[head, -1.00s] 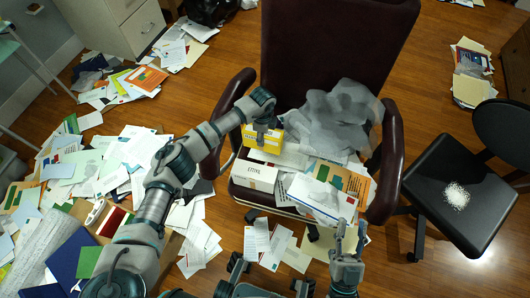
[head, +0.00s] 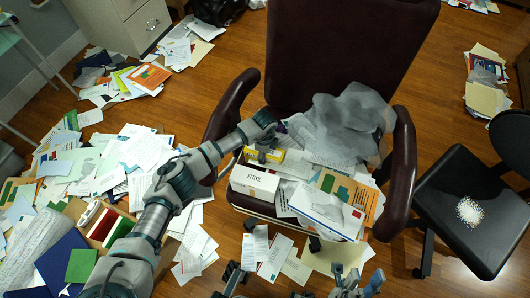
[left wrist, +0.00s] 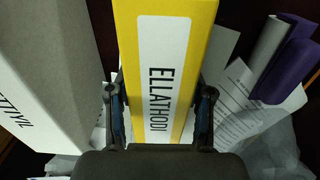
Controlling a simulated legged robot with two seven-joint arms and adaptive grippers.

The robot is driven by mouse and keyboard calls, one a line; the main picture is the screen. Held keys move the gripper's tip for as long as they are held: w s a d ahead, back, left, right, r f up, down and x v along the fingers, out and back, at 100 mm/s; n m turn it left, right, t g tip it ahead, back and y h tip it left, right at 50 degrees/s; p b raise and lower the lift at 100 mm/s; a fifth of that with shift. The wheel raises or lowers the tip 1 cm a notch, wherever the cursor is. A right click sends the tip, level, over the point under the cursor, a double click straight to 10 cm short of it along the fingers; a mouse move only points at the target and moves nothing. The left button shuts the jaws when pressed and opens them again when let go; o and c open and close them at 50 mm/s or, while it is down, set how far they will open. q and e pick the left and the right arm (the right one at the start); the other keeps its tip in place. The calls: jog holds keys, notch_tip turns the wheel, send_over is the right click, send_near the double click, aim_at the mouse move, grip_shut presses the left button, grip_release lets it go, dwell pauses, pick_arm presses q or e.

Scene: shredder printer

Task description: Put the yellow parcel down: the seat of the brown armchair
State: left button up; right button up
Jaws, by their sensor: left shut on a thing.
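The yellow parcel (head: 272,156), a narrow box with a white label, is over the seat of the brown armchair (head: 262,209). The seat is heaped with papers and boxes. My left gripper (head: 263,152) is shut on the parcel. In the left wrist view the parcel (left wrist: 178,25) stands between the two fingers of the left gripper (left wrist: 160,112), its label reading ELLATHODI. I cannot tell whether its underside touches the seat pile. My right gripper (head: 357,278) is at the bottom edge, fingers apart and apparently empty, partly cut off.
A white box (head: 254,182) lies on the seat front, left of envelopes (head: 326,208). Grey crumpled material (head: 345,125) covers the seat's right rear. Purple objects (left wrist: 289,66) lie near the parcel. Armrests (head: 230,103) flank the seat. A black chair (head: 465,205) stands at right; papers litter the floor.

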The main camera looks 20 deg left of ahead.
pick_arm(q)
jog(key=shift+f, duration=0.1)
jog(key=o, duration=1.4)
